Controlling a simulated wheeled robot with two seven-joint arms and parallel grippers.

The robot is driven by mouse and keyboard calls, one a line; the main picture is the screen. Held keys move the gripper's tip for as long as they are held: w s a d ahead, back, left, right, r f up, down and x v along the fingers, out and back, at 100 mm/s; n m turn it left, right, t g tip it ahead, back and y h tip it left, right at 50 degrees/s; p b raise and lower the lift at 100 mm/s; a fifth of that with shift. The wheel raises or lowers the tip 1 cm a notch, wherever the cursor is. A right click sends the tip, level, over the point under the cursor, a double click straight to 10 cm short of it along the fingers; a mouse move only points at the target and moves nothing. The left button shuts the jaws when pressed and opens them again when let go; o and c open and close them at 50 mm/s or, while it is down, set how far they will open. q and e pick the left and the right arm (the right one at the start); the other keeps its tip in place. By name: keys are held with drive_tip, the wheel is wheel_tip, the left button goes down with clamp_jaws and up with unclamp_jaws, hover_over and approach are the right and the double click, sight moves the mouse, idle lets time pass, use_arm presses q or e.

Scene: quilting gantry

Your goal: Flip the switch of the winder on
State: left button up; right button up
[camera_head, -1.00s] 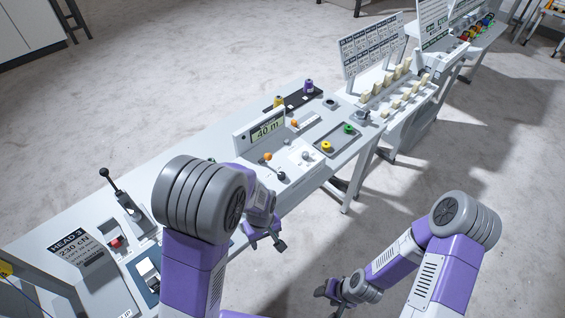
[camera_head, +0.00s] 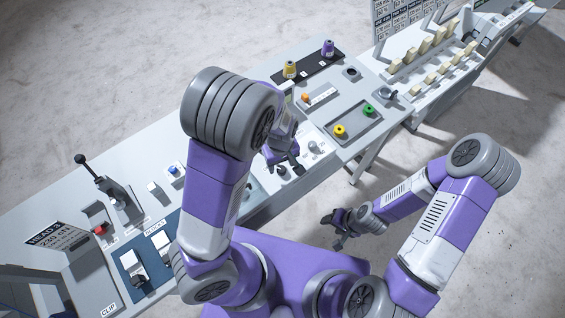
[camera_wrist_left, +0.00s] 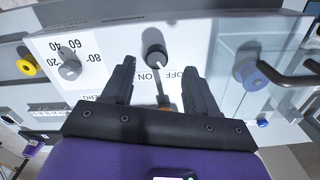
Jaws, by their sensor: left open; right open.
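In the left wrist view, the winder's white panel (camera_wrist_left: 108,48) carries a dark round-ended switch lever (camera_wrist_left: 155,54) between the printed words ON and OFF, which appear upside down. My left gripper (camera_wrist_left: 159,68) is open, its two dark fingers on either side of the lever, with gaps visible on both sides. Whether a finger touches it I cannot tell. In the head view, my left gripper (camera_head: 287,167) is over the winder's front part, and my arm hides much of the panel. My right gripper (camera_head: 340,226) is open and empty, in front of the table, away from the winder.
A grey knob (camera_wrist_left: 69,68) with a number scale is beside the lever. A rounded knob (camera_wrist_left: 245,72) and a bent metal bar (camera_wrist_left: 285,75) are on its other side. A tray with a yellow spool (camera_head: 340,131) and a green spool (camera_head: 369,109) lies right of the winder.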

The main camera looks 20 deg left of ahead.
sight(282, 169)
use_arm(q)
drive_tip(key=f, duration=0.4)
drive_tip(key=shift+w+b, duration=0.3)
drive_tip(key=shift+w, duration=0.1)
drive_tip(key=shift+s+f, duration=0.15)
drive_tip(key=shift+f, duration=0.15)
drive_tip(key=c, duration=1.1)
